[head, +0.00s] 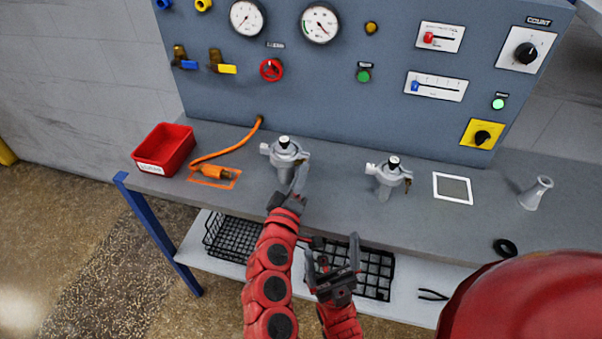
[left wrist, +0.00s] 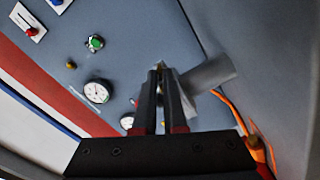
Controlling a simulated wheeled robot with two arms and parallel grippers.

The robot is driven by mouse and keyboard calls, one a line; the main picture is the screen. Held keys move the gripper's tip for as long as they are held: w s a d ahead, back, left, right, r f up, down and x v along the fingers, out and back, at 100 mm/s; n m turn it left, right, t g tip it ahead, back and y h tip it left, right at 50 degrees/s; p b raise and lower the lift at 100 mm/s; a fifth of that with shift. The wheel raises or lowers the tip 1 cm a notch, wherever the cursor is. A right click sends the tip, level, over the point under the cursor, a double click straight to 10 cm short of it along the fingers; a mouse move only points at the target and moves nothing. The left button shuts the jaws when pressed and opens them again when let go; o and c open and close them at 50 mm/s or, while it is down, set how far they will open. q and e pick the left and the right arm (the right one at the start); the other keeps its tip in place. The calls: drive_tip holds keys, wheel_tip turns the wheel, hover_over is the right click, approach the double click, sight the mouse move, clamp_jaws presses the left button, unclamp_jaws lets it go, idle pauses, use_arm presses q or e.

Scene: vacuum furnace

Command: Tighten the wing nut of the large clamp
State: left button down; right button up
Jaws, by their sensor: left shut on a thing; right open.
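Two grey clamped fittings with black tops stand on the bench. The left one (head: 284,152) looks a little bigger, so I take it as the large clamp; the smaller one (head: 386,174) is to its right, with a small brownish wing nut on its right side. My left gripper (head: 301,172) is at the right side of the large clamp and shut on its wing nut, which it mostly hides. In the left wrist view, the fingertips (left wrist: 161,72) close around a small brassy bit beside the grey fitting (left wrist: 210,74). My right gripper (head: 334,262) is open and empty in front of the bench edge.
A red bin (head: 164,148) and an orange hose (head: 225,154) lie left on the bench (head: 330,205). A white-framed square (head: 453,188), a grey cone-shaped part (head: 536,193) and a black ring (head: 505,247) are right. The control panel (head: 310,75) stands behind. Black baskets sit on the lower shelf.

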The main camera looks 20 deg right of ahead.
use_arm(q)
drive_tip(key=shift+m, duration=0.5)
drive_tip(key=m, duration=0.5)
drive_tip(key=shift+f+m, duration=0.1)
drive_tip(key=shift+m, duration=0.2)
drive_tip(key=m, duration=0.5)
drive_tip(key=shift+w+a+f+m+b, duration=0.1)
drive_tip(key=shift+a+f+m+b, duration=0.05)
drive_tip(key=shift+m+b, duration=0.2)
idle(0.3)
drive_tip(key=c, duration=1)
unclamp_jaws()
